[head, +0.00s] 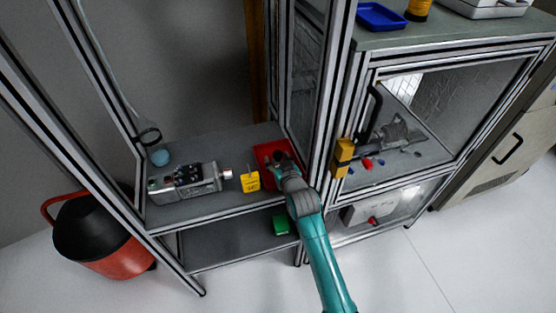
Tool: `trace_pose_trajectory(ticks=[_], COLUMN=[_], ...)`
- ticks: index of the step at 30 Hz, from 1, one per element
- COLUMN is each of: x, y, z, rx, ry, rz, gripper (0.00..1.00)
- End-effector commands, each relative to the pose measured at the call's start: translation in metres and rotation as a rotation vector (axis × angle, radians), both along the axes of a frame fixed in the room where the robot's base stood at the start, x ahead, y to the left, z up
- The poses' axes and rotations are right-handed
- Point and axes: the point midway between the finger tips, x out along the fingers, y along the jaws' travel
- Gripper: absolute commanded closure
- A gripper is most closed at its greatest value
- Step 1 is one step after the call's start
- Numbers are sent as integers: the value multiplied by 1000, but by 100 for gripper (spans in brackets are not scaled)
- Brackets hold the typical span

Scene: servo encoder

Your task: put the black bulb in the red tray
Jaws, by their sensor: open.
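The red tray (262,150) sits at the right end of the grey upper shelf, against the frame post. My gripper (280,159) is at the tray, reaching in over it from the front right, and covers much of its inside. It is open. A dark shape shows at the fingertips inside the tray outline; I cannot tell whether it is the black bulb or the fingers themselves. I cannot make out the black bulb for certain anywhere else.
Left of the tray are a yellow tag (250,182) and a grey machine unit (186,183). A blue ball (159,157) lies behind the unit. Metal posts enclose the shelf. A green block (281,225) is on the lower shelf. A red-black bucket (95,235) stands left.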

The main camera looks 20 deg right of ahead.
Motion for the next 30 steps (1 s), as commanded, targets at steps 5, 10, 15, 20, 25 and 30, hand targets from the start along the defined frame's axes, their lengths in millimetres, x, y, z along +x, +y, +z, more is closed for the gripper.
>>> trace_pose_trajectory(ticks=[5, 10, 15, 20, 25, 30], x=[-6, -32, -66, -92, -109, -115], y=[0, 0, 0, 0, 0, 0], z=[4, 12, 22, 30, 36, 38], rx=[0, 0, 0, 0, 0, 0], ry=[0, 0, 1, 0, 0, -1], rz=[0, 0, 0, 0, 0, 0], gripper=[43, 43, 43, 43, 43, 43])
